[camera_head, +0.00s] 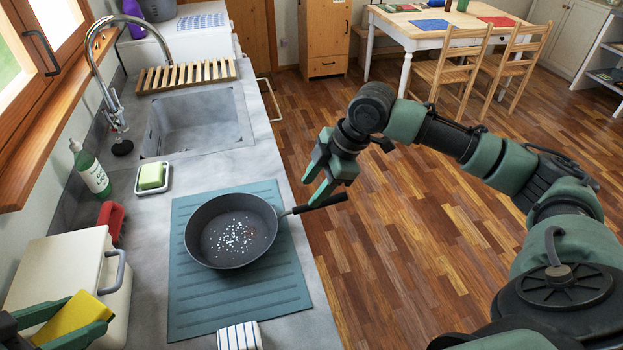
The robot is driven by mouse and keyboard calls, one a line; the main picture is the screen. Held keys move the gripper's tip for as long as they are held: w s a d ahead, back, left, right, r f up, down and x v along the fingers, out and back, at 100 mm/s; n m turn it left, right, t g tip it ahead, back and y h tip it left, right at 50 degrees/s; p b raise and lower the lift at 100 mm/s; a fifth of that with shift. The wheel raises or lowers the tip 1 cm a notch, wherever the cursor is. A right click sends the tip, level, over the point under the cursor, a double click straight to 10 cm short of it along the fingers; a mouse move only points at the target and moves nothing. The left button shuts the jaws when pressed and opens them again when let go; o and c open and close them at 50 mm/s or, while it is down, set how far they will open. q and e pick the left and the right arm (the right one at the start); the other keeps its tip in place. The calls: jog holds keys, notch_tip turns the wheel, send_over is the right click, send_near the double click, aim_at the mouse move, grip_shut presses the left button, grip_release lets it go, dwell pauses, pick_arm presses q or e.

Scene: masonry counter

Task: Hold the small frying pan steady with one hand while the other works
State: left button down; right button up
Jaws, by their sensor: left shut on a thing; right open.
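The small frying pan (212,252) is dark and sits upright on a teal ribbed mat (190,310). White and a few brownish bits are scattered over its bottom. Its handle (325,203) points right, past the counter edge. My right gripper (314,191) is open at the handle, its fingers pointing down; I cannot tell whether they touch it. My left gripper (72,322) is shut on a yellow sponge (76,316) at the bottom left, in front of a cream box.
A green soap (151,176) on a dish, a soap bottle (91,170) and the sink (198,125) lie behind. A striped cloth (239,337) is at the front.

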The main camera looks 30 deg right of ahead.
aim_at(297, 208)
jog(key=p+x, duration=0.1)
jog(key=x, duration=0.9)
jog(key=shift+w+a+f+p, duration=0.1)
jog(key=shift+a+f+p, duration=0.05)
jog(key=shift+p, duration=0.15)
grip_shut()
dwell(1.4)
